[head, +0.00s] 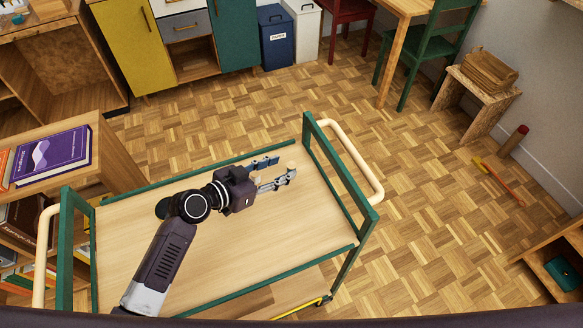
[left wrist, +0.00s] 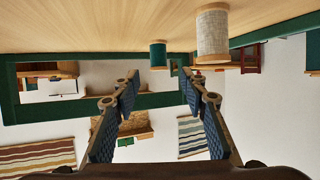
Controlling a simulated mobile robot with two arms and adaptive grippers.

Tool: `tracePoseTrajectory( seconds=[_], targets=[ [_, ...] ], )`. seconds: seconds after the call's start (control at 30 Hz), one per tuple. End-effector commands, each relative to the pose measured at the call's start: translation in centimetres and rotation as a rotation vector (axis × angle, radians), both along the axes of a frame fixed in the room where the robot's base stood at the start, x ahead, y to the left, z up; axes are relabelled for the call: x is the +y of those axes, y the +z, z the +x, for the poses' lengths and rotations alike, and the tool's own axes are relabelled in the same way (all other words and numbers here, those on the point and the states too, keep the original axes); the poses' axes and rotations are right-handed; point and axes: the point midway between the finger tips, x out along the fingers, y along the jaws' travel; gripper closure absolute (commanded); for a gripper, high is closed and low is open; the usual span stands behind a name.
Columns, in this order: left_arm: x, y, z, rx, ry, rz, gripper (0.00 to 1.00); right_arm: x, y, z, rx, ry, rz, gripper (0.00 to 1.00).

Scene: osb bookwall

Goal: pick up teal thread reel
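In the left wrist view, which is upside down, a dark teal thread reel (left wrist: 158,56) with light wooden ends stands on a pale wood surface. It is beyond and between my open fingers, not touching them. My left gripper (head: 281,170) is open and empty over the trolley top (head: 300,225) in the head view; its fingers also show in the left wrist view (left wrist: 158,103). My right gripper is not in view.
The trolley has raised green end frames (head: 338,175). A shelf with a purple book (head: 52,156) stands left.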

Motion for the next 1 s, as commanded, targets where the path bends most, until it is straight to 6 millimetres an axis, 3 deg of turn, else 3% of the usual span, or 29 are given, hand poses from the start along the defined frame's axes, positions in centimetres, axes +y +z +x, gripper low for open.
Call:
tracePoseTrajectory(
  seconds=[0.4,0.77,1.0],
  targets=[
    [-3.2,-1.9,2.7,0.000,0.001,0.000,0.60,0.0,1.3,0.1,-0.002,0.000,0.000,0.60],
    [-3.6,-2.3,3.1,0.000,0.001,0.002,0.60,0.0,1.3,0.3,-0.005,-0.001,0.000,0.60],
    [-3.6,-2.3,3.1,0.000,0.001,0.002,0.85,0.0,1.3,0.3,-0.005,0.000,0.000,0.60]
  ],
)
